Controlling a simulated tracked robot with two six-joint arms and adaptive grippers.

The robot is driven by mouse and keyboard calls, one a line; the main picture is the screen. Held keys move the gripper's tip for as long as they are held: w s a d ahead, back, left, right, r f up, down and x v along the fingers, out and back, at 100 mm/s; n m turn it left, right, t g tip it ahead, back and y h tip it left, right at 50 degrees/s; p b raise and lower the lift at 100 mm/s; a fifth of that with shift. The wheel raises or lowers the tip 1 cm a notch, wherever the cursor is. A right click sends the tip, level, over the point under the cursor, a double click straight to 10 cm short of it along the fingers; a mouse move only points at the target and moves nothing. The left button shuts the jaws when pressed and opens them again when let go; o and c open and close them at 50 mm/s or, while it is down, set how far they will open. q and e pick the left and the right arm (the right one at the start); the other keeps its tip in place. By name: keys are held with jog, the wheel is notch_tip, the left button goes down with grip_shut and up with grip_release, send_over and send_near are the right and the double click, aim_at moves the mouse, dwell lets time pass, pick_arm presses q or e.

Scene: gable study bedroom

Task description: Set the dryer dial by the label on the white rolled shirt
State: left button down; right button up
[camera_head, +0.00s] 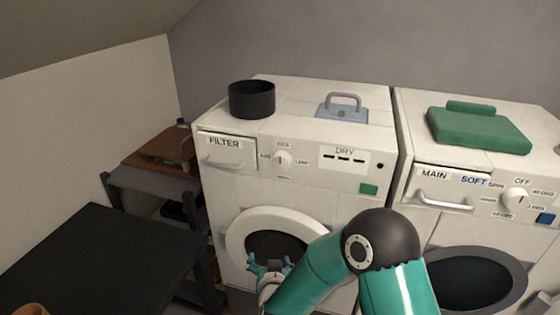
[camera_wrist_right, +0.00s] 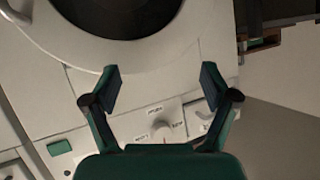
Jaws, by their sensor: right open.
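The white dryer (camera_head: 310,203) stands left, with a "DRY" panel (camera_head: 344,158) and a small dial (camera_head: 282,160) ringed by labels too small to read surely. The dial also shows in the wrist view (camera_wrist_right: 161,130), beyond my fingers. The dial carries a small reddish mark, seemingly near its top in the head view. My right gripper (camera_head: 268,263) is open and empty, low in front of the round door, below the dial. Its two fingers are spread in the wrist view (camera_wrist_right: 160,75). I cannot make out a white rolled shirt.
A black pot (camera_head: 251,99) and a blue-grey handled object (camera_head: 342,108) sit on the dryer. A second machine (camera_head: 420,205) stands right, with folded green cloth (camera_head: 478,128) on top. A black table (camera_head: 95,262) and a dark shelf (camera_head: 150,186) are left.

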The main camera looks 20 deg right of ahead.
aim_at(281, 167)
notch_tip(281, 167, up, 18)
jog(key=w+m+t+h+p, duration=0.1)
jog(key=w+m+t+h, duration=0.2)
jog(key=h, duration=0.4)
jog(key=shift+m, duration=0.5)
jog(key=p+x, duration=0.5)
jog(key=x, duration=1)
jog(key=shift+w+d, duration=0.25)
jog(key=shift+d, duration=0.15)
jog(key=c, duration=1.2)
jog(key=shift+o, duration=0.2)
jog(key=shift+f, duration=0.1)
